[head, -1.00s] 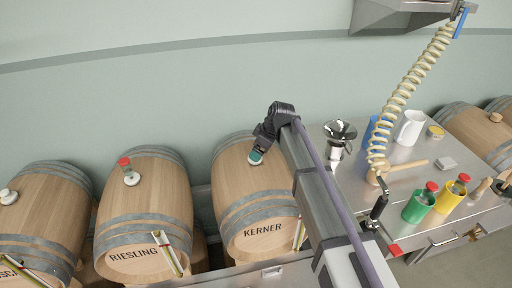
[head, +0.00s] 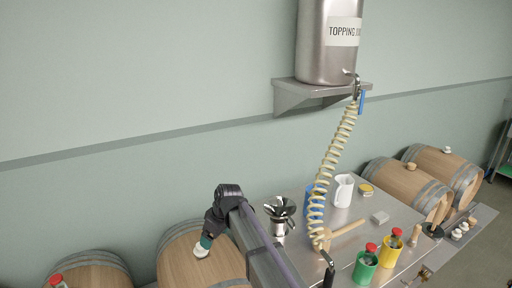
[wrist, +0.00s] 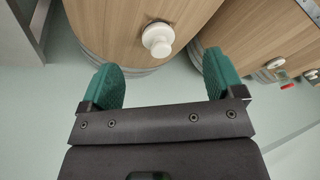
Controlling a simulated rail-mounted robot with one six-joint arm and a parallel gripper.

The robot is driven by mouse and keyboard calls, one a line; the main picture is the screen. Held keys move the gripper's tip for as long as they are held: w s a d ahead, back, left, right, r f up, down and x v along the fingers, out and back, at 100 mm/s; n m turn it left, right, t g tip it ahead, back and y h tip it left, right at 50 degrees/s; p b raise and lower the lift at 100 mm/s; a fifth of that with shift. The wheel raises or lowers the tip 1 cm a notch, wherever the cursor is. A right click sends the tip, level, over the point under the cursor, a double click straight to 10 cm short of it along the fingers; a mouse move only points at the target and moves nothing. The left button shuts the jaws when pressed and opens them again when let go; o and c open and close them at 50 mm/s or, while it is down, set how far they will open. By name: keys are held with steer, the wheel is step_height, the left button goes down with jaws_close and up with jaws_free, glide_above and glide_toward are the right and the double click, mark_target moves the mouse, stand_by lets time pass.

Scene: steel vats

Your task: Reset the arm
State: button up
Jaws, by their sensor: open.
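My gripper (head: 205,243) is above the middle barrel (head: 178,267) in the head view, close to its white bung (head: 201,251). In the wrist view my gripper (wrist: 164,88) has its two green fingers spread wide with nothing between them. The barrel (wrist: 112,25) lies beyond the fingers, and its white bung (wrist: 158,39) sits ahead of the gap, apart from both fingers. My arm reaches in from the bottom of the head view.
A steel table (head: 345,225) on the right holds a funnel, a white jug (head: 343,190), a wooden mallet, and green (head: 365,267) and yellow (head: 390,246) containers. A coiled hose (head: 333,165) hangs from the topping tank (head: 325,40). Another barrel (head: 90,270) stands left.

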steer(key=s+d+f+m+h+b, duration=0.1)
steer(key=s+d+m, duration=0.3)
steer(key=d, duration=0.7)
steer(key=s+d+f+m+h+b, duration=0.1)
steer(key=s+d+m, duration=0.3)
steer(key=s+d, duration=0.4)
steer(key=s+d+f+m+h+b, duration=0.1)
steer(key=s+d+m, duration=0.4)
steer(key=d, duration=1.1)
steer(key=shift+s+f+h, duration=0.3)
steer(key=shift+s+f, duration=0.4)
steer(key=shift+s, duration=0.4)
